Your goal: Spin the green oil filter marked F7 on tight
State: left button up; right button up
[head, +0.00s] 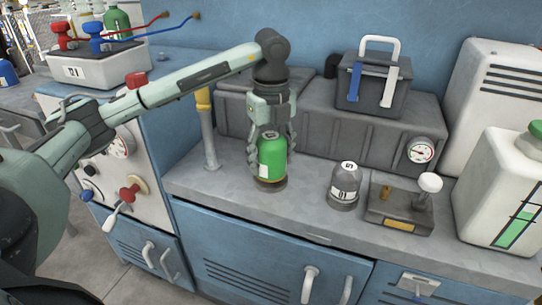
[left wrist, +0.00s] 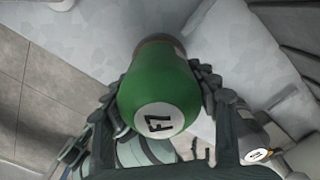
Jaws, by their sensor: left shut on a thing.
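The green oil filter (head: 272,155) stands upright on a low, dark round base on the grey counter in the head view. In the left wrist view the filter (left wrist: 160,88) shows its white end label marked F7. My left gripper (head: 271,150) comes down over it from above, and its fingers are shut on the filter's sides. The base (head: 270,184) shows as a dark ring under the filter. Whether the filter's lower edge is seated on it I cannot tell. My right gripper is in neither view.
A grey filter (head: 344,186) stands to the right, beside a metal block with a white knob (head: 430,183). A grey toolbox (head: 374,84) sits on the long unit behind. A white tank (head: 497,190) is at the far right. A post (head: 208,130) stands left of the gripper.

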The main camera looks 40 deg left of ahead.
pick_arm(q)
jog(key=shift+f, duration=0.4)
jog(key=o, duration=1.4)
jog(key=shift+r, duration=0.1)
notch_tip(320, 180, up, 12)
jog(key=shift+f, duration=0.1)
